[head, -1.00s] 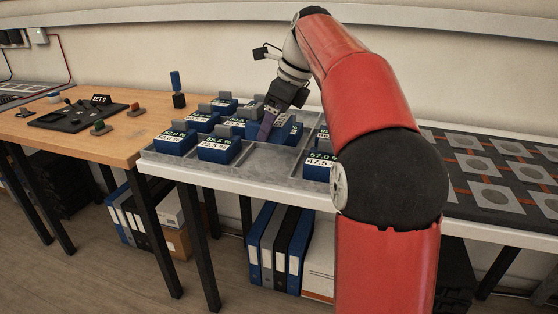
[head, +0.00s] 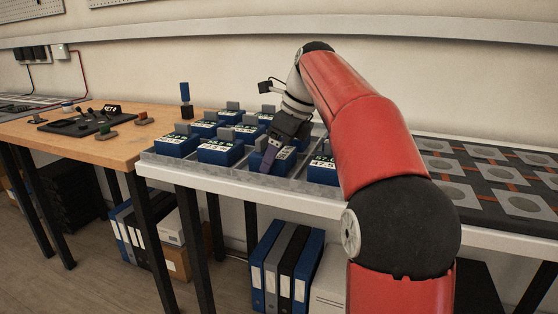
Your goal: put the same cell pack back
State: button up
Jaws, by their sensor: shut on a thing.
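Blue cell packs with white number labels and grey tabs on top stand in a grey compartment tray (head: 196,173). My gripper (head: 268,158) reaches down into the tray's front row and is shut on one blue cell pack (head: 284,163). That pack is in or just over the front-row compartment between a labelled pack on its left (head: 220,152) and one on its right (head: 322,172). The gripper covers part of its label and top. I cannot tell whether it touches the tray floor.
More packs (head: 176,146) fill the tray's left side. A wooden bench (head: 100,145) at left carries a dark panel and small blocks. A dark board with round pads (head: 470,175) lies right of my red arm. Binders (head: 275,260) stand under the table.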

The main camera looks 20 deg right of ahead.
jog(key=o, duration=0.9)
jog(key=p+v, duration=0.5)
jog(key=v, duration=0.7)
jog(key=shift+r, duration=0.1)
jog(key=shift+s, duration=0.1)
